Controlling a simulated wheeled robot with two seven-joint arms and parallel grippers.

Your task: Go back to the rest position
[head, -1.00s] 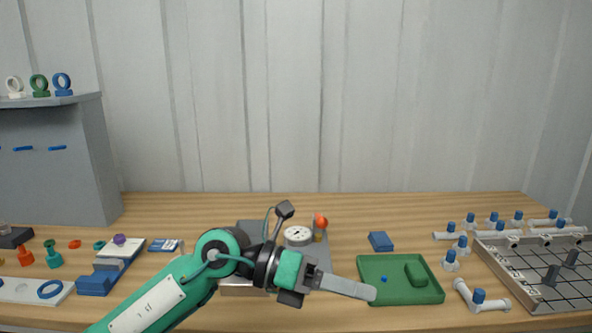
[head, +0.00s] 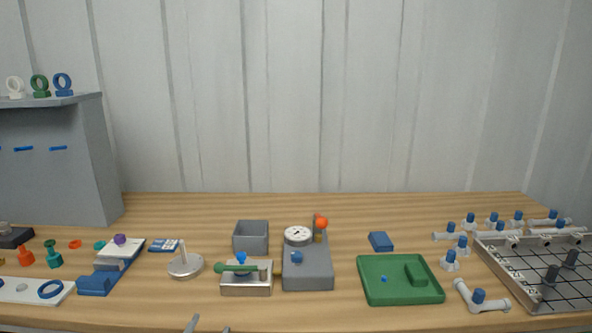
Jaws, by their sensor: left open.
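The two fingertips of my left gripper (head: 209,327) poke up at the bottom edge of the head view, left of centre. They are apart, with nothing between them; the rest of that gripper and its arm are out of view. They are in front of the table's near edge, clear of the objects. My right gripper is not in view.
Behind the fingertips stand a metal block (head: 246,290) with a green-handled part on it, a white disc with a post (head: 186,265), a grey open box (head: 250,240) and a grey gauge unit (head: 308,277). A green tray (head: 375,295) lies right; a grey shelf unit (head: 60,180) stands left.

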